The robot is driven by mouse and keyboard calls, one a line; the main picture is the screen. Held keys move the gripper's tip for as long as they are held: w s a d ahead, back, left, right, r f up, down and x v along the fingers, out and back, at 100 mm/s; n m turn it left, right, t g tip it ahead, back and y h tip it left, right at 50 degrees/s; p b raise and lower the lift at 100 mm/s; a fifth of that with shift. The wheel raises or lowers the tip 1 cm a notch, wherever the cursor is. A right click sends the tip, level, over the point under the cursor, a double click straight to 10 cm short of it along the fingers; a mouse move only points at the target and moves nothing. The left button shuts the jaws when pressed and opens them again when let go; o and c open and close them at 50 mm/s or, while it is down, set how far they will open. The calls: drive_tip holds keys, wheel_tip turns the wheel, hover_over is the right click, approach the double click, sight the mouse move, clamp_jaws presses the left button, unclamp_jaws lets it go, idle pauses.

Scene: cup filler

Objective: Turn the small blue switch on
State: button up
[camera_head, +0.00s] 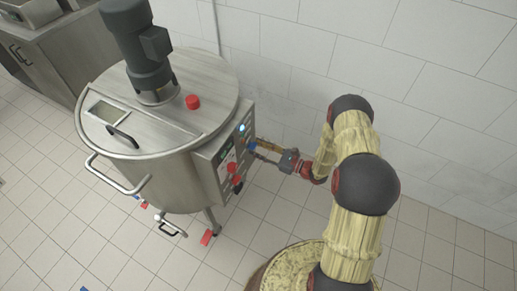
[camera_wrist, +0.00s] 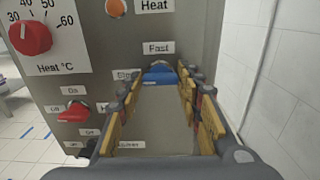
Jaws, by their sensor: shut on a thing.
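The small blue switch (camera_wrist: 160,75) is on the grey control panel (camera_wrist: 85,78), just below the "Fast" label and beside a partly covered label that seems to read "Slow". It also shows as a small blue spot in the head view (camera_head: 251,146). My gripper (camera_head: 256,149) reaches the panel from the right. In the wrist view the yellow-padded fingers (camera_wrist: 158,84) are on both sides of the blue switch and shut on it. The fingers hide parts of the labels around it. I cannot tell exactly which way the switch points.
A red heat dial (camera_wrist: 30,38), a red switch (camera_wrist: 75,112) and an orange light (camera_wrist: 116,8) are on the same panel. A blue light (camera_head: 242,128) glows above my gripper. The steel vat (camera_head: 160,170) stands left; the tiled wall (camera_head: 420,60) is close behind.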

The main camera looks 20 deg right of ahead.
drive_tip(key=shift+m, duration=0.4)
drive_tip(key=shift+w+d+f+m+p, duration=0.1)
drive_tip(key=shift+m+p, duration=1.2)
drive_tip(key=shift+m, duration=2.95)
drive_tip(key=shift+w+d+f+m+p, duration=0.1)
drive_tip(key=shift+m+p, duration=1.2)
drive_tip(key=shift+m, duration=2.95)
drive_tip(key=o, duration=1.2)
drive_tip(key=shift+c, duration=0.2)
drive_tip(key=shift+s, duration=0.1)
